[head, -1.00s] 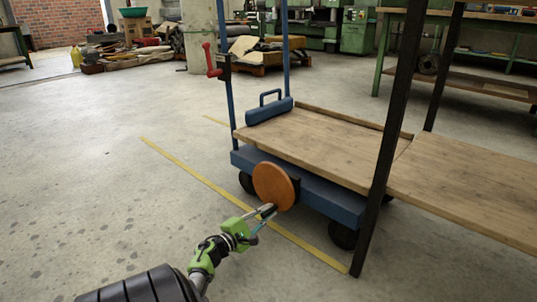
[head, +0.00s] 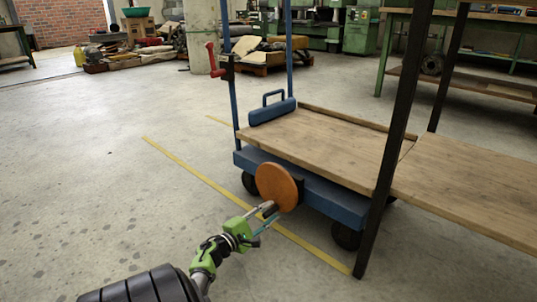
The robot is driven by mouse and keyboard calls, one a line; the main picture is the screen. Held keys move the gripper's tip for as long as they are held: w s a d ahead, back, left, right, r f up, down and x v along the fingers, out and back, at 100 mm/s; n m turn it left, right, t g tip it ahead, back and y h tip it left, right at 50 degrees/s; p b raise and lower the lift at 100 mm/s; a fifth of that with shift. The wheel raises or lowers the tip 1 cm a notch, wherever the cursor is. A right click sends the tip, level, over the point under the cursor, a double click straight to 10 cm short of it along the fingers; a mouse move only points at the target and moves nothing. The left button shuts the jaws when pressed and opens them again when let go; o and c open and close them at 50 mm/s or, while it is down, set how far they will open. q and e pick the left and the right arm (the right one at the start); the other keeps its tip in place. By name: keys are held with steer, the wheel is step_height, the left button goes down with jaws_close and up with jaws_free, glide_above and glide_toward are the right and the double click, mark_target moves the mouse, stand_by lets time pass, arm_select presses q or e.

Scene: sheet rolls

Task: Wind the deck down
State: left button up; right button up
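The cart has a wooden deck (head: 330,148) on a blue frame (head: 318,196) with black wheels. An orange round handwheel (head: 277,187) is mounted on the frame's near side. My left gripper (head: 271,211) reaches in from the lower left and has its fingertips at the handwheel's lower left edge, by a small grey-brown knob. The two fingers show a little apart. Whether they press on the knob cannot be made out. My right gripper is not in view.
A wooden table top (head: 470,190) on dark legs stands at the right, level with or close to the deck. A blue toolbox (head: 271,111) sits on the deck's far left corner. A red crank (head: 217,62) is on the cart's upright. Floor at the left is open.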

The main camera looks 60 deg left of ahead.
arm_select(q)
steer(key=shift+r, duration=0.1)
glide_toward(278, 184)
steer(key=x, duration=0.5)
steer(key=shift+w+a, duration=0.15)
